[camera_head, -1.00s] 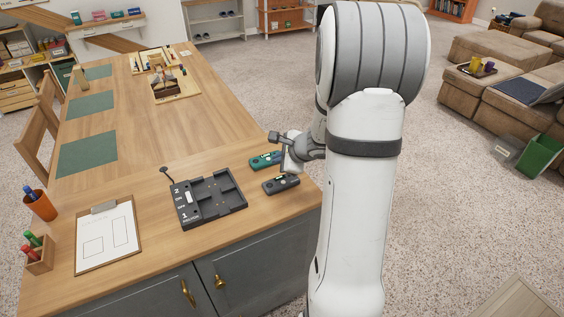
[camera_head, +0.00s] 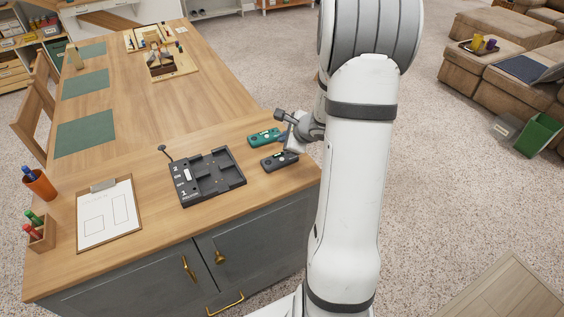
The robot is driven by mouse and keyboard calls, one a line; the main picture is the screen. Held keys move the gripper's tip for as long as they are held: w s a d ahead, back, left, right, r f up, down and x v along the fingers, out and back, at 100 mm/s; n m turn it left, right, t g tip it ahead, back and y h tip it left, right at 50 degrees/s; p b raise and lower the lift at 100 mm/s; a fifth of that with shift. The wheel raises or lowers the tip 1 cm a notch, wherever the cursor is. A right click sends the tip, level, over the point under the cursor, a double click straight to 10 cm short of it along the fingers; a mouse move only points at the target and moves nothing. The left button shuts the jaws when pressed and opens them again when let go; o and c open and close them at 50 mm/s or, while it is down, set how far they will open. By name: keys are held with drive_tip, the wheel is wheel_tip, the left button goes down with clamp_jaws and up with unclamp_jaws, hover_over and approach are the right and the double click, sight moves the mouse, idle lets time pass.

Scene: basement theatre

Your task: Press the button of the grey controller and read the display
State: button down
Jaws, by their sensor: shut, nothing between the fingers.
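The grey controller (camera_head: 279,161) lies on the wooden table near its right front corner. A green controller (camera_head: 264,137) lies just behind it. My gripper (camera_head: 283,115) is shut and empty, above and beside the green controller's right end. The button and the display of the grey controller are too small to make out. A dark dock (camera_head: 207,177) with empty-looking bays and printed numbers stands to the left of the controllers.
A clipboard (camera_head: 109,213), an orange pen cup (camera_head: 39,184) and a marker holder (camera_head: 41,234) stand on the left of the table. A thin stalk (camera_head: 164,151) rises behind the dock. Wooden trays (camera_head: 172,69) lie far back. The table's middle is clear.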

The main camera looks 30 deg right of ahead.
drive_tip(key=b, duration=0.3)
hover_over(284, 162)
wheel_tip(284, 162, down, 5)
drive_tip(key=shift+d+r, duration=0.1)
drive_tip(key=shift+r, duration=0.1)
drive_tip(key=shift+f+b, duration=0.65)
drive_tip(key=shift+b, duration=0.1)
drive_tip(key=shift+f, duration=0.1)
idle(0.9)
drive_tip(key=shift+f+b, duration=0.3)
drive_tip(key=shift+b, duration=0.4)
drive_tip(key=shift+f+b, duration=0.3)
drive_tip(key=shift+b, duration=0.1)
idle(0.3)
drive_tip(key=shift+r, duration=0.15)
idle(0.3)
drive_tip(key=shift+r+p, duration=0.4)
drive_tip(key=shift+r, duration=0.2)
